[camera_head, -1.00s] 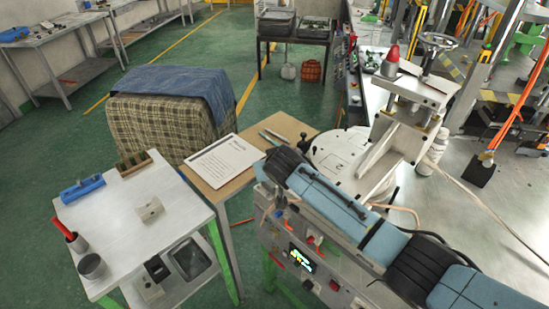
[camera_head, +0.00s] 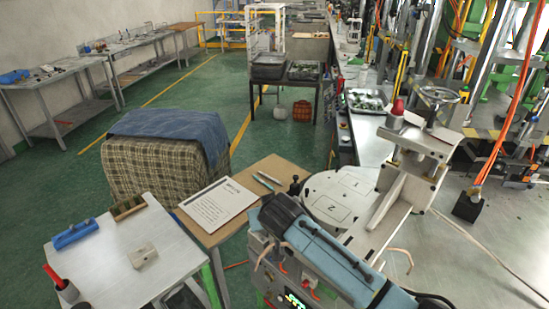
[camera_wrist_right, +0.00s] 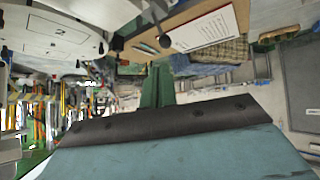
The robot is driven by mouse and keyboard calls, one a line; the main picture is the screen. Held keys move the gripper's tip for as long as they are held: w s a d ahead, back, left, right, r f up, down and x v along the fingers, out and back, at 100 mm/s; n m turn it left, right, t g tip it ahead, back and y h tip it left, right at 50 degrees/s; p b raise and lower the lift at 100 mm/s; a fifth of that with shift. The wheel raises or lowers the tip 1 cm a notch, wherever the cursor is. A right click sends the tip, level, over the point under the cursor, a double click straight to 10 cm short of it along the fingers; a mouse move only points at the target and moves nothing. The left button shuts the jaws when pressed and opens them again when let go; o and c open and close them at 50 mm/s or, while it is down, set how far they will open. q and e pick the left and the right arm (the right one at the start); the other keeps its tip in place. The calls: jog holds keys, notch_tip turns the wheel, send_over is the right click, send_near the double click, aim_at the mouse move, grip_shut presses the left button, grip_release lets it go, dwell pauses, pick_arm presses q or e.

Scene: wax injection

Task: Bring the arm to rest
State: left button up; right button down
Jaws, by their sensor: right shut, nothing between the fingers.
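My right arm (camera_head: 335,257) comes in from the lower right of the head view, blue-grey with black joints. Its black wrist end (camera_head: 285,212) is over the grey control box, in front of the round white plate. The fingers of the right gripper do not show there; they are hidden behind the wrist or out of view. In the right wrist view, a blue-grey link with a black band (camera_wrist_right: 170,120) fills the bottom, and no fingertips can be made out. The scene there appears upside down. My left arm and gripper are not in view.
The machine's round plate (camera_head: 338,197) and its white press frame (camera_head: 408,180) stand close beyond my arm. A board with a paper sheet (camera_head: 217,205) lies to the left. A white table (camera_head: 110,270) holds a blue tool (camera_head: 76,233) and a small block (camera_head: 143,255).

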jog(key=s+d+f+m+g, duration=0.15)
jog(key=s+d+f, duration=0.3)
jog(key=s, duration=0.45)
jog(key=s+d+f+g, duration=0.25)
jog(key=s+d, duration=0.35)
jog(key=s, duration=0.3)
jog(key=s+d+m+g+h, duration=0.1)
jog(key=s+d+g+h, duration=0.1)
jog(key=s+d, duration=1.45)
notch_tip(320, 180, down, 32)
jog(key=s+a+g+b, duration=0.1)
jog(key=s+a+b, duration=0.15)
jog(key=b, duration=0.65)
jog(key=s+d+f+b, duration=0.2)
jog(key=s+f+b, duration=0.2)
jog(key=s+f, duration=0.4)
jog(key=s+d+f+g+b, duration=0.1)
jog(key=s+f+b, duration=0.4)
jog(key=f, duration=1.2)
jog(key=s+d, duration=0.1)
jog(key=s, duration=0.3)
jog(key=shift+s, duration=0.15)
